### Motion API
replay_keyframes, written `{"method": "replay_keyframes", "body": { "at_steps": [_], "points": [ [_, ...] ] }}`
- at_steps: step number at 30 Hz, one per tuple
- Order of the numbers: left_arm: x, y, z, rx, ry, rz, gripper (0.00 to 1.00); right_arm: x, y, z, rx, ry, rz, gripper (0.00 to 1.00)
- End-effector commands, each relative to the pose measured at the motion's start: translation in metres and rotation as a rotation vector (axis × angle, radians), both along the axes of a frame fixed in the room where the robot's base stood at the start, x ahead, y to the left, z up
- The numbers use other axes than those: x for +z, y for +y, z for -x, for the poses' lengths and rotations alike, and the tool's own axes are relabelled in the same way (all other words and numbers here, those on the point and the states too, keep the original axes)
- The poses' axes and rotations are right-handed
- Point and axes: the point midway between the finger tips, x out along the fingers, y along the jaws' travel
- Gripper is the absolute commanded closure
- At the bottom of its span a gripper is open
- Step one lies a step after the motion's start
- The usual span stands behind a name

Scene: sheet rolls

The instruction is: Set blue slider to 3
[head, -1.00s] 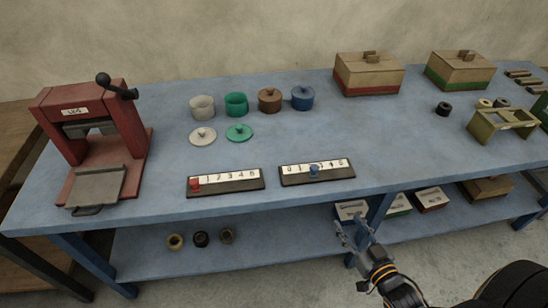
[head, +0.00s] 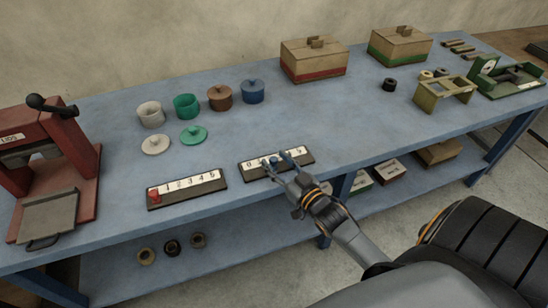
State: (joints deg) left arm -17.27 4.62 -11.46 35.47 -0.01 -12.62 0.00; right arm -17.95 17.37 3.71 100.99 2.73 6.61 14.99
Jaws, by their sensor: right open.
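The blue slider (head: 274,160) is a small blue knob on a dark block with a white number strip (head: 249,164) near the front edge of the blue bench. The 0 and 5 show at the strip's ends; the middle numbers are covered, so its exact setting cannot be read. My right gripper (head: 280,162) is open over this strip, its fingers reaching in from the front right, around or right beside the blue knob. Whether they touch it cannot be told. My left gripper is not in view.
A similar strip with a red slider (head: 154,197) at its left end lies to the left. A red press (head: 62,150) stands at far left. Pots and lids, like the blue pot (head: 253,92), sit behind. Wooden boxes (head: 314,62) stand at the back. The bench right of the blue slider's strip is clear.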

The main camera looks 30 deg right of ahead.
Motion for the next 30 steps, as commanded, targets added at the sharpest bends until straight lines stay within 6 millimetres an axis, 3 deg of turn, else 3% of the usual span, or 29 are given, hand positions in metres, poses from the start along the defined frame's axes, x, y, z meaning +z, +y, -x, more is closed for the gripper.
{"method": "replay_keyframes", "body": {
  "at_steps": [4,14,15,22,30],
  "points": [
    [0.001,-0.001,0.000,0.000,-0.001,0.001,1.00,0.000,0.000,-0.013,0.000,-0.001,0.001,0.54],
    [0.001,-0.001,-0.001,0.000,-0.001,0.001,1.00,0.000,0.000,-0.017,0.000,0.001,0.001,0.54],
    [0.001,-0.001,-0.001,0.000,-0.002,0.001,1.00,0.000,0.000,-0.017,0.000,0.001,0.001,0.56],
    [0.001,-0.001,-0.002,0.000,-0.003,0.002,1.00,0.000,0.000,-0.017,0.000,0.001,0.001,1.00],
    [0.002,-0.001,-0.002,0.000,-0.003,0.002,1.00,0.000,-0.003,-0.016,0.000,0.001,0.002,1.00]
  ]
}}
